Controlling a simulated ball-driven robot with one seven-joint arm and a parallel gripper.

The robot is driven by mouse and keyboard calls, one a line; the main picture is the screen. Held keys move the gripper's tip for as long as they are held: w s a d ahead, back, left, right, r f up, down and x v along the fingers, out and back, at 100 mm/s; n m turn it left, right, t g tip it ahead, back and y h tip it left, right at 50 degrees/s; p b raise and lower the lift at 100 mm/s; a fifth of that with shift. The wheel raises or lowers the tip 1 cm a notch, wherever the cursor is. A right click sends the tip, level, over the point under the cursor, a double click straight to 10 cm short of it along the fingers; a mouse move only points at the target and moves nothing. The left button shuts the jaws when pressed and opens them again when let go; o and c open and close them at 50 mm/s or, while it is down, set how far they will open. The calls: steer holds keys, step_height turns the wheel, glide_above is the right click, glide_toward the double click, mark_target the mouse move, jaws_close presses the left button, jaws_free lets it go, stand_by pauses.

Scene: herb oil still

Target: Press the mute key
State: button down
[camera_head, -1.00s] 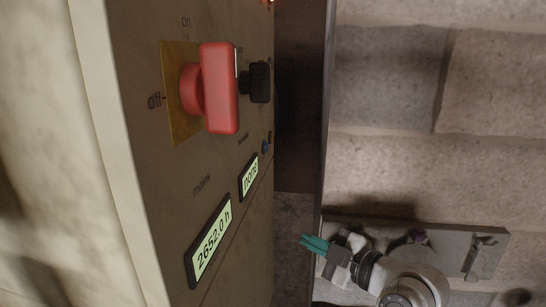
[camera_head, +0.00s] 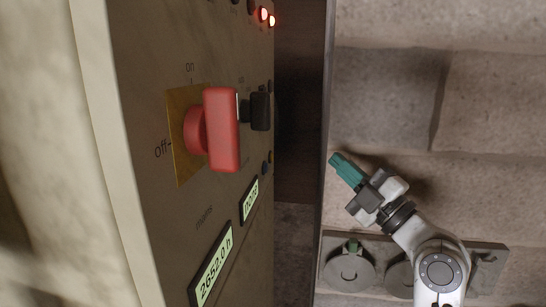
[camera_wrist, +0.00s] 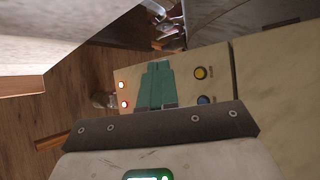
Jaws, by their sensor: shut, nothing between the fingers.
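A cabinet panel (camera_head: 150,220) fills the left of the head view. Near its right edge are a small blue button (camera_head: 265,167) and a small yellow button (camera_head: 270,157). The wrist view shows a yellow button (camera_wrist: 201,73) and a blue button (camera_wrist: 205,100), each with a label too small to read. I cannot tell which control is the mute key. My gripper (camera_head: 347,170) has teal fingers, shut and empty, right of the cabinet and apart from it in the head view. In the wrist view its fingers (camera_wrist: 155,85) overlap the panel between the red lights and the coloured buttons.
A large red switch handle (camera_head: 222,130) and a black knob (camera_head: 260,110) stick out from the panel. Two displays (camera_head: 212,265) (camera_head: 250,200) sit below them. Two lit red lamps (camera_head: 263,14) (camera_head: 271,21) are at the top. A grey plate with round parts (camera_head: 348,270) lies lower right.

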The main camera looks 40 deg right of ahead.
mark_target(272, 157)
steer(key=w+a+p, duration=0.2)
steer(key=w+a, duration=0.4)
steer(key=shift+w+a, duration=0.15)
stand_by(0.4)
steer(key=shift+a+f, duration=0.1)
stand_by(1.9)
steer(key=shift+w+a, duration=0.2)
steer(key=shift+w, duration=0.05)
steer(key=shift+w+a, duration=0.25)
steer(key=shift+w, duration=0.05)
stand_by(1.0)
steer(key=shift+b, duration=0.3)
steer(key=shift+s+d+b, duration=0.4)
steer(key=shift+s+d, duration=0.1)
steer(key=shift+s, duration=0.1)
steer(key=shift+d, duration=0.1)
